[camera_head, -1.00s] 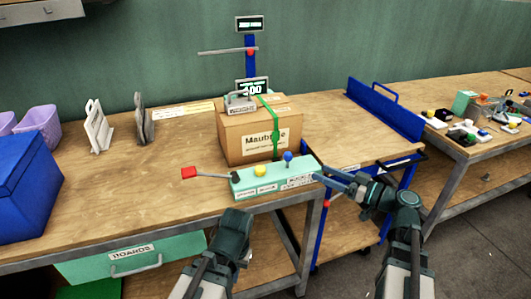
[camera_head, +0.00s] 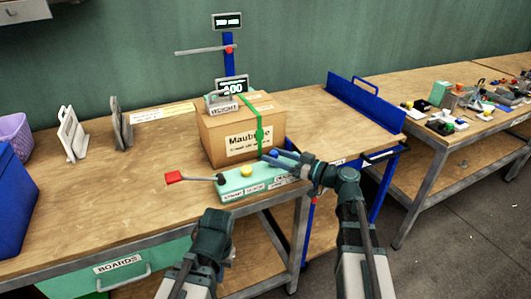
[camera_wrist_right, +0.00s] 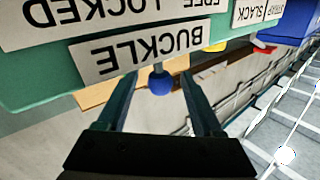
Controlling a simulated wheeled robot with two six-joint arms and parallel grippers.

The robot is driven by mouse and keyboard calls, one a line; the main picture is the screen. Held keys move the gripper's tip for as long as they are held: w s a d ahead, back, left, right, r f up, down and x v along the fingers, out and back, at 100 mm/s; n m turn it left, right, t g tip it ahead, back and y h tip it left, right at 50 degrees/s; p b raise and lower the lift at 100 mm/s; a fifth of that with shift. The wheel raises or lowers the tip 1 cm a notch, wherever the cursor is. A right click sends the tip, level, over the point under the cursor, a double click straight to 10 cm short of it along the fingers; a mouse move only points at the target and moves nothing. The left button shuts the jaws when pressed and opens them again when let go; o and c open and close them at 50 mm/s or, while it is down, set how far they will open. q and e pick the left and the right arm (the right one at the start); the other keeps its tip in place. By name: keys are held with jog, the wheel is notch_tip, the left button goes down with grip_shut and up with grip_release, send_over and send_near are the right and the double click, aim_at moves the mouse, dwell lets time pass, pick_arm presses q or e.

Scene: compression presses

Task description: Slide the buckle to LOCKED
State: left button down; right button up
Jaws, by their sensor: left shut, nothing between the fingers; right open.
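The buckle knob is blue (camera_head: 274,153), on the right part of the green control panel (camera_head: 232,194) at the table's front edge. In the right wrist view the blue knob (camera_wrist_right: 160,83) lies between the fingers of my open right gripper (camera_wrist_right: 159,76), below the upside-down BUCKLE label (camera_wrist_right: 137,52). The LOCKED label (camera_wrist_right: 45,10) and a cut-off FREE label show above it. I cannot tell whether a finger touches the knob. In the head view my right gripper (camera_head: 281,158) is over the panel's right end. My left gripper (camera_head: 213,226) is shut and empty in front of the table.
A cardboard box (camera_head: 220,140) with a green strap (camera_head: 260,134) stands behind the panel, a weight (camera_head: 222,106) on top. A yellow knob (camera_head: 246,171) and a red-ended lever (camera_head: 175,177) are on the panel's left part. A blue-railed stand (camera_head: 365,110) is at right.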

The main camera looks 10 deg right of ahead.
jog(key=shift+x, duration=1.85)
grip_shut()
